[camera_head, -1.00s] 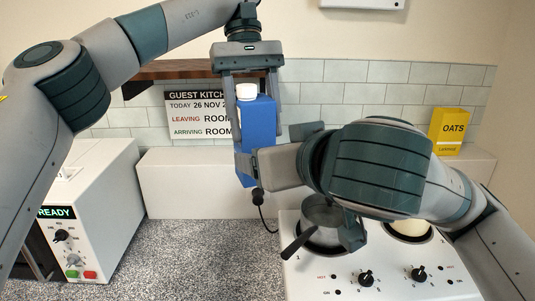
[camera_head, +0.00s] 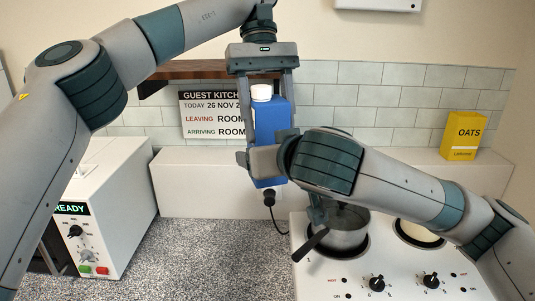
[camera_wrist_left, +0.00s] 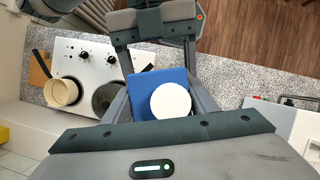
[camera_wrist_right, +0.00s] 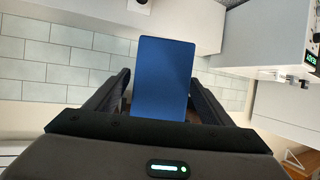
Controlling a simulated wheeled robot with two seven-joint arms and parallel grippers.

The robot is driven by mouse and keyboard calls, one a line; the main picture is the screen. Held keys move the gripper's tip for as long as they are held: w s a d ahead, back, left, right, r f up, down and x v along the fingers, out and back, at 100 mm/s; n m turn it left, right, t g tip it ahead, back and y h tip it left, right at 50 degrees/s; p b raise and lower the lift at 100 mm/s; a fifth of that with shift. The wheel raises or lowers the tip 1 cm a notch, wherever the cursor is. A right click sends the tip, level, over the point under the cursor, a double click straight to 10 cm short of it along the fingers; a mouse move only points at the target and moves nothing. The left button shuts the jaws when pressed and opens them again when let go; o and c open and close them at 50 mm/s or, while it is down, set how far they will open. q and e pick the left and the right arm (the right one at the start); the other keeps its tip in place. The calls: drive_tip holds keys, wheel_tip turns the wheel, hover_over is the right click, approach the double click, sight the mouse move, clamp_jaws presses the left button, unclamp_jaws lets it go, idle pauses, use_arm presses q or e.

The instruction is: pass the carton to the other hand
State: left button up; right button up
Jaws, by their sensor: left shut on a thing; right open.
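The blue carton (camera_head: 271,122) with a white cap hangs upright in the air in the head view. My left gripper (camera_head: 266,150) reaches down from above and is shut on it, one finger on each side. In the left wrist view the carton (camera_wrist_left: 143,84) sits between the fingers, cap towards the camera. My right gripper (camera_head: 252,162) is at the lower part of the carton, partly hidden by its own wrist. In the right wrist view a blue carton face (camera_wrist_right: 165,80) stands between the open fingers; I cannot tell whether they touch it.
A hob (camera_head: 390,278) with a pan (camera_head: 343,236) lies below my right arm. A white machine reading READY (camera_head: 117,190) stands at the left. A yellow oats box (camera_head: 463,136) is on the back ledge (camera_head: 205,190). The speckled counter (camera_head: 205,260) between is clear.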

drive_tip(key=shift+w+a, duration=0.1)
drive_tip(key=shift+w, duration=0.05)
drive_tip(key=c, duration=1.7)
use_arm(q)
drive_tip(key=o, duration=1.7)
drive_tip(key=shift+o, duration=0.2)
